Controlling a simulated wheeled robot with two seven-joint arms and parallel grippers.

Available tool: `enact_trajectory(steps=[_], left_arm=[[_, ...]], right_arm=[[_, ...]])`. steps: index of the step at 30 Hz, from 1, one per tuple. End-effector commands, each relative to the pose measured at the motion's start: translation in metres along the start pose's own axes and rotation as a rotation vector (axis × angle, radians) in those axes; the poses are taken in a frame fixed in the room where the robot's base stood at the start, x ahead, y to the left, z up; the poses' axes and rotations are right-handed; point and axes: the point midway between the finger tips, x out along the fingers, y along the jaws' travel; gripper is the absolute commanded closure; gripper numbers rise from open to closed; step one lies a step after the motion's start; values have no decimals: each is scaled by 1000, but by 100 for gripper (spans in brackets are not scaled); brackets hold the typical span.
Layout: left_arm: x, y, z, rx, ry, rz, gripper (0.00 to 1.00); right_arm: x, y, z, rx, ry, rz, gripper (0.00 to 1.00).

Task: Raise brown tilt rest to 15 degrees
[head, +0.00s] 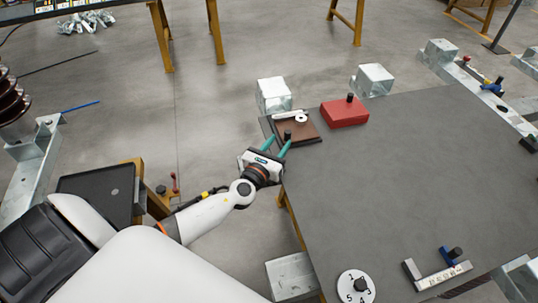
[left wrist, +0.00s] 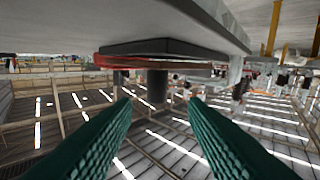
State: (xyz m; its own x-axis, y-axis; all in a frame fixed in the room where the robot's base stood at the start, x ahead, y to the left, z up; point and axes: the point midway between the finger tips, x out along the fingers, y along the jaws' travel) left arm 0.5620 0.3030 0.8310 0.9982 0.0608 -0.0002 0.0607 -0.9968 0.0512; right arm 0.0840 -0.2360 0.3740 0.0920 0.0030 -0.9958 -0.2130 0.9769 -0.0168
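The brown tilt rest (head: 309,132) is a flat brown plate at the table's far left corner, with a black knob (head: 287,135) near its front left. It looks level, but I cannot read its angle. A white disc and a pale bar lie on its far part. My left gripper (head: 280,140) has green fingers, open, pointing at the knob. In the left wrist view, seemingly upside down, the knob (left wrist: 157,86) shows between and beyond the open fingertips (left wrist: 160,100), with no visible contact. The plate (left wrist: 165,47) shows there as a dark slab. My right gripper is not in view.
A red block (head: 343,114) with a black knob stands just right of the brown rest. Grey metal blocks (head: 273,94) stand behind the table edge. A numbered white dial (head: 356,287) and a stepped metal piece (head: 440,273) are at the front. The table's middle (head: 400,180) is clear.

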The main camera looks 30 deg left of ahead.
Motion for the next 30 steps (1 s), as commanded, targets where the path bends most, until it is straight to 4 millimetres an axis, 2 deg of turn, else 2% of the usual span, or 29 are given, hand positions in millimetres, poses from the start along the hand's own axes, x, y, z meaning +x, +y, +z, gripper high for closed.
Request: enact_trajectory(steps=[1, 6, 12, 24, 26, 30], left_arm=[[-12, 0, 2, 0, -3, 2, 60], [-40, -1, 2, 0, -2, 0, 60], [-56, -1, 1, -1, 0, -1, 60], [-56, -2, 2, 1, -4, 7, 61], [-52, -4, 6, 4, -17, 28, 61], [-31, -16, 23, 10, -80, 145, 61]], right_arm=[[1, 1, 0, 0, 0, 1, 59], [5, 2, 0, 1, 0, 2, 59], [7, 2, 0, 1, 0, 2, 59], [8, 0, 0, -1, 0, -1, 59], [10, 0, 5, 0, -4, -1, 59], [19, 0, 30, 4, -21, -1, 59]])
